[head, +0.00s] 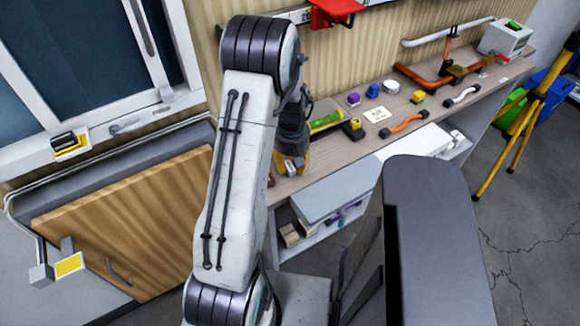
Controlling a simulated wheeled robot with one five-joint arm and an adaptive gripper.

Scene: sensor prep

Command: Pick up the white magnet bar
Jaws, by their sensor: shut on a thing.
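A white bar with dark ends (462,97), which fits the name white magnet bar, lies on the long wooden shelf toward the right. My gripper (292,160) is low behind my arm, over the near left end of the shelf, well to the left of that bar. It is mostly dark with orange-yellow parts and is partly hidden by my own arm link. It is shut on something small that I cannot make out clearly.
An orange bar with dark ends (408,123), a yellow block (418,97), a blue round piece (373,90), a purple block (354,98) and a tape measure (354,128) share the wooden shelf (378,134). An orange clamp frame (425,78) stands behind. A yellow tripod (520,125) is at right.

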